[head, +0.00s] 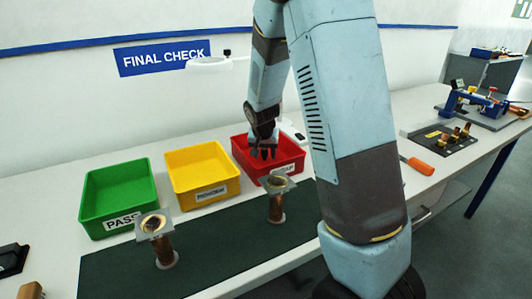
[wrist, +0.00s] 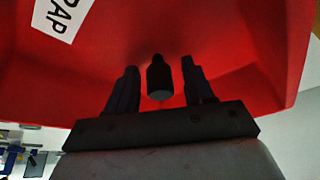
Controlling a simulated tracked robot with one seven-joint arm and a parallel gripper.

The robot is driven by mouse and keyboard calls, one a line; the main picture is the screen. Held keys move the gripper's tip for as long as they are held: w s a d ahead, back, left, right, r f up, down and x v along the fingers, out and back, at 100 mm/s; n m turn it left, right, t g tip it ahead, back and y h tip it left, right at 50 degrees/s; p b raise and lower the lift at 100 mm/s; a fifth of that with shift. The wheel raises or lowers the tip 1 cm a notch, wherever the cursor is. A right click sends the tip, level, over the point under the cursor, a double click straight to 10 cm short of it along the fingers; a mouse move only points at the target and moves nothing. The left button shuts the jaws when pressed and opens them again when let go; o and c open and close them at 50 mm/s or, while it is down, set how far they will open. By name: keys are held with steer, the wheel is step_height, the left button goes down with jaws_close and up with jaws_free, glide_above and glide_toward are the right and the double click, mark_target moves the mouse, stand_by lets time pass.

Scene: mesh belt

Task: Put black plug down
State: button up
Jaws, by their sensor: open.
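The black plug (wrist: 158,78) shows in the wrist view between my two fingers, with a visible gap on each side. It is against the red inside of the scrap bin (wrist: 230,45); whether it rests on the bin's floor I cannot tell. My gripper (wrist: 160,88) is open around it. In the head view my gripper (head: 264,152) is down in the red bin (head: 289,168) at the right of the bin row. The plug cannot be made out in the head view.
A yellow bin (head: 203,188) and a green bin (head: 105,213) stand to the left. A white lamp (head: 208,63) is behind. An orange-handled tool (head: 417,165) lies right.

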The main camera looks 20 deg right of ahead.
steer(key=v, duration=1.1)
steer(key=s+r+n, duration=0.1)
steer(key=s+r, duration=0.3)
steer(key=s, duration=0.5)
steer(key=s+d+r+n+t+y, duration=0.1)
steer(key=s+r, duration=0.4)
steer(key=s, duration=0.5)
steer(key=s+d+r+n, duration=0.1)
steer(key=s+r, duration=0.3)
steer(key=s, duration=0.6)
steer(key=shift+s+n+t+y, duration=0.3)
steer(key=shift+n+y, duration=0.1)
steer(key=shift+n, duration=0.3)
steer(key=shift+d+r, duration=0.1)
steer(key=shift+r, duration=0.05)
steer(key=shift+c, duration=0.2)
